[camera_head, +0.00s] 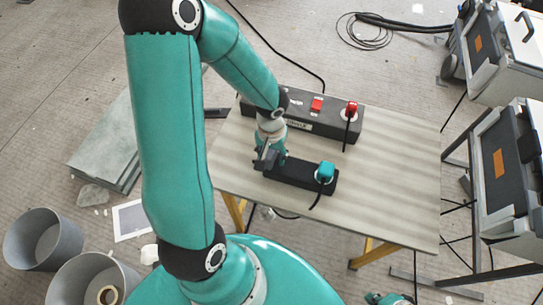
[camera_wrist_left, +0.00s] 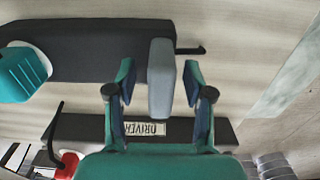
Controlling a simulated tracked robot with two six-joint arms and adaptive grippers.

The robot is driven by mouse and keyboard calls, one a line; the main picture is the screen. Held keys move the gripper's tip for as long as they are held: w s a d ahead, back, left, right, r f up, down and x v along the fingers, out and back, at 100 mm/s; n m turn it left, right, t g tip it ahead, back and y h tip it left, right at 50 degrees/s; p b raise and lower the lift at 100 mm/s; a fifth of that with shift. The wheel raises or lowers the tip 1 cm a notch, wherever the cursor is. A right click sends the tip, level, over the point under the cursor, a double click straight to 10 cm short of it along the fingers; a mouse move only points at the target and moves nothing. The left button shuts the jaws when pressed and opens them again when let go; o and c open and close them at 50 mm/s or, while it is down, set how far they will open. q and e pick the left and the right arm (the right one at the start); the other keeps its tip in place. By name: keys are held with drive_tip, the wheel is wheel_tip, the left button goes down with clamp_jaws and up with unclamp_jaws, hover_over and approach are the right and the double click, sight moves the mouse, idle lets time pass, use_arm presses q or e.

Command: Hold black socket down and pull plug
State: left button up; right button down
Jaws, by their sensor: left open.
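Two long black socket bars lie on the table. The front bar (camera_head: 300,174) carries a teal plug (camera_head: 326,171) at its right end; the plug also shows in the left wrist view (camera_wrist_left: 22,74). The rear bar (camera_head: 330,122) carries a red plug (camera_head: 351,107) with a black cable. My left gripper (camera_head: 268,160) is over the left end of the front bar. In the left wrist view its fingers (camera_wrist_left: 160,80) are open, with an upright grey block (camera_wrist_left: 161,95) between them. My right gripper (camera_head: 390,298) is partly cut off at the bottom edge.
The light table (camera_head: 400,180) is bare to the right of the bars. A red switch (camera_head: 317,104) and a label sit on the rear bar. Grey cabinets (camera_head: 500,60) stand to the right. Buckets (camera_head: 45,240) and grey slabs (camera_head: 105,150) are on the floor to the left.

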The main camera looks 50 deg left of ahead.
use_arm(q)
drive_tip(key=shift+f, duration=0.3)
clamp_jaws()
idle(0.3)
